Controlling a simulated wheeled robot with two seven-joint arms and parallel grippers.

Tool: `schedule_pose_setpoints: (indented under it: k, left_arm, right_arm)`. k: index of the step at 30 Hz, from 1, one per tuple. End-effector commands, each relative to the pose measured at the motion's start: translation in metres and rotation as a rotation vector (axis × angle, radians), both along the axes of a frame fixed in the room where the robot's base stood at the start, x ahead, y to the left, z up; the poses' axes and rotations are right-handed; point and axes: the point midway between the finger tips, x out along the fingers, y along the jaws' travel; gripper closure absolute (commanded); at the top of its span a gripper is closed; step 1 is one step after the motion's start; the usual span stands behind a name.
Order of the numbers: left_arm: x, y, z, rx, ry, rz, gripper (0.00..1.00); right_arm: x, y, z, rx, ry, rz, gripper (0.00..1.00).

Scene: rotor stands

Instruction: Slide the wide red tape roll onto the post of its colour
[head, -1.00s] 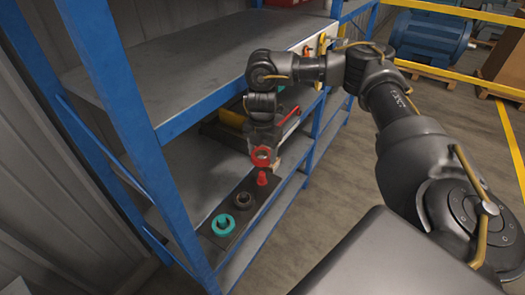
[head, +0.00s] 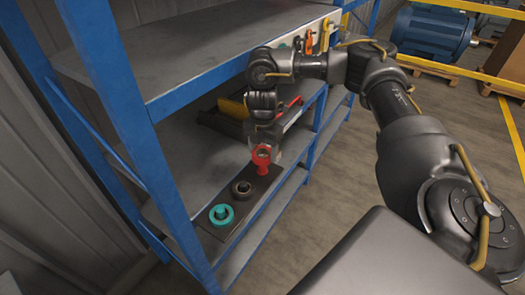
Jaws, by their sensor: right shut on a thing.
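The wide red tape roll (head: 262,151) is held in my right gripper (head: 263,143), which is shut on it and points down. The roll's hole faces partly towards the camera. The red post (head: 262,170) stands on a dark base board (head: 240,227) on the shelf, directly below the roll in the picture. The roll overlaps the top of the red post. I cannot tell whether it is around the post or only above or in front of it. My left gripper is not in view.
A teal roll (head: 221,223) and a dark roll (head: 241,196) sit on the same board, nearer the camera. A blue shelf upright (head: 150,160) stands to the left. The upper shelf (head: 190,60) lies behind my right arm. Open floor lies to the right.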

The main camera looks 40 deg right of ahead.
Motion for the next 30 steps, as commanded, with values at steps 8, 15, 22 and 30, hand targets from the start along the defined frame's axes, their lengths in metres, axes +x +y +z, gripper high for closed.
schedule_pose_setpoints:
  k: [8,15,22,30]
  left_arm:
    - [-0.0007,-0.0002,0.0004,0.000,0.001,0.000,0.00]
    - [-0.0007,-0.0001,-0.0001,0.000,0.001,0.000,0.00]
    - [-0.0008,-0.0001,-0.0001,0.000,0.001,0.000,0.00]
    - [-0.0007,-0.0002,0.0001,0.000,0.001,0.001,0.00]
  right_arm:
    - [-0.0001,0.0000,-0.0021,0.000,0.000,-0.001,0.59]
    - [0.0000,-0.0001,-0.0084,0.000,0.000,-0.001,0.59]
    - [0.0002,0.0000,-0.0092,0.000,-0.001,-0.001,0.59]
    - [0.0001,-0.0001,-0.0091,0.000,0.000,0.000,0.59]
